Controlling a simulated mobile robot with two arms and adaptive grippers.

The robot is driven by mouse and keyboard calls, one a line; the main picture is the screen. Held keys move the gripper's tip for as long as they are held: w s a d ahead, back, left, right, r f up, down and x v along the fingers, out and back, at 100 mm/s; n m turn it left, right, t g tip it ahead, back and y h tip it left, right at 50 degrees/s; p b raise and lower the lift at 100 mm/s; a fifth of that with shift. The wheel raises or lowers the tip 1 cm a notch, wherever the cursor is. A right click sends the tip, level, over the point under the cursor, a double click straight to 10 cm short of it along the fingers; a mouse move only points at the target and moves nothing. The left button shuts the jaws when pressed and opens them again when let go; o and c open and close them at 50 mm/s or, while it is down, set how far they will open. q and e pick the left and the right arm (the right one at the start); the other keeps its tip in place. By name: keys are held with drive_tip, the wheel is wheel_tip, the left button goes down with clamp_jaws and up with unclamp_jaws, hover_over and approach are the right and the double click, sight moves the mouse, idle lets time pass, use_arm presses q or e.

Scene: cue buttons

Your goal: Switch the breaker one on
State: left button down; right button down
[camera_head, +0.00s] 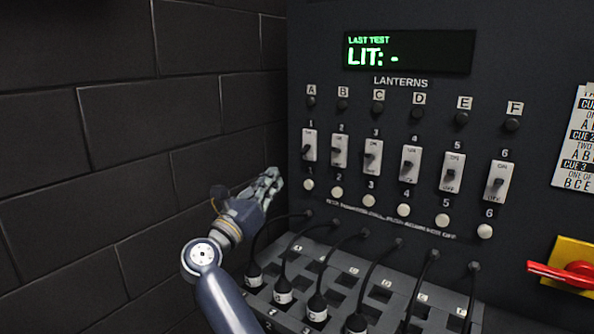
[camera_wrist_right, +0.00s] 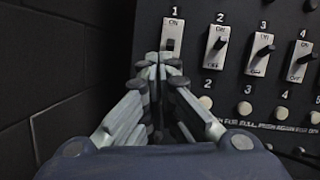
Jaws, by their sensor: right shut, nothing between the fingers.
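Breaker one is a white switch plate (camera_head: 309,142) at the left end of a row of numbered breakers on the dark panel. Its dark lever sits low on the plate, below the ON mark, in the right wrist view (camera_wrist_right: 173,36). The plate's lower end is hidden there by my fingertips. My right gripper (camera_head: 272,178) is shut and empty, left of and a little below breaker one in the head view. In the wrist view its closed fingertips (camera_wrist_right: 158,62) lie just below the lever; I cannot tell whether they touch. My left gripper is not in view.
Breaker two (camera_head: 340,151) and several more run to the right, with round white buttons (camera_head: 337,192) below. Black cables plug into a grey socket block (camera_head: 330,260) underneath. A red handle (camera_head: 565,273) is at lower right. A brick wall (camera_head: 130,130) stands left. The display (camera_head: 410,51) reads "LIT: -".

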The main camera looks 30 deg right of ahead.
sight(305, 150)
drive_tip(key=shift+s+d+f+m+g+y, duration=0.15)
drive_tip(key=shift+m+g+y, duration=0.2)
drive_tip(key=shift+m+g, duration=0.4)
drive_tip(key=shift+d+f+m+g+y, duration=0.15)
drive_tip(key=shift+m+g+y, duration=0.3)
drive_tip(key=shift+m, duration=0.5)
drive_tip(key=p+x, duration=0.3)
drive_tip(key=x, duration=0.7)
drive_tip(key=shift+s+r, duration=0.1)
drive_tip(key=shift+d, duration=0.1)
